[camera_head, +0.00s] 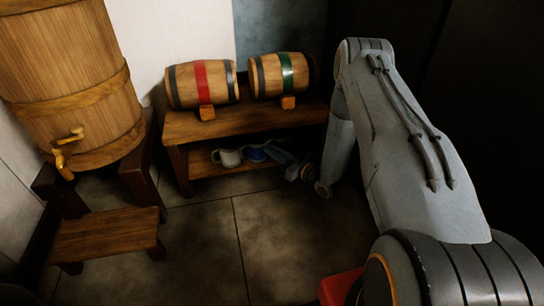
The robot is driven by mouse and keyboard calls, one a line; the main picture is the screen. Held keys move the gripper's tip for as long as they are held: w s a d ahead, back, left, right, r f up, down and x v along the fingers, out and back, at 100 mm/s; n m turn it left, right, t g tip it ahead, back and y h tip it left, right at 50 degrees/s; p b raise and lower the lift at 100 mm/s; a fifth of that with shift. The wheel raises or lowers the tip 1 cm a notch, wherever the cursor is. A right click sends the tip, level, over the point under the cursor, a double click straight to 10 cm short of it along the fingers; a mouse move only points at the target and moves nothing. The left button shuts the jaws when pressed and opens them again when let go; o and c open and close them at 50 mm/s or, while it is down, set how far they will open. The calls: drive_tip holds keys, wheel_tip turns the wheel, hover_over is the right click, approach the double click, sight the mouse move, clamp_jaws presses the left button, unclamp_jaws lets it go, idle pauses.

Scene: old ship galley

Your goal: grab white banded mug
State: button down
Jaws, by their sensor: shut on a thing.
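A pale grey-white mug (229,158) stands on the lower shelf of the wooden rack, with its handle to the left. Just right of it is a mug with a broad blue part and a pale edge (256,155). My gripper (275,152) reaches in from the right under the top board. It is shut at the blue-and-pale mug and clear of the grey-white one. The fingertips are small and dark here, so the exact grip is hard to see. Whether the white is banded cannot be made out.
The wooden rack (180,128) has its top board close above the mugs. On it lie a red-banded barrel (182,88) and a green-banded barrel (270,77). A large tapped cask (70,70) and low stool (105,236) stand left. The floor (205,245) in front is clear.

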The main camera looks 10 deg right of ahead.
drive_tip(key=shift+f, duration=0.45)
drive_tip(key=shift+f, duration=0.1)
drive_tip(key=c, duration=2.3)
unclamp_jaws()
drive_tip(key=shift+f, duration=0.1)
drive_tip(key=o, duration=0.5)
drive_tip(key=shift+c, duration=0.2)
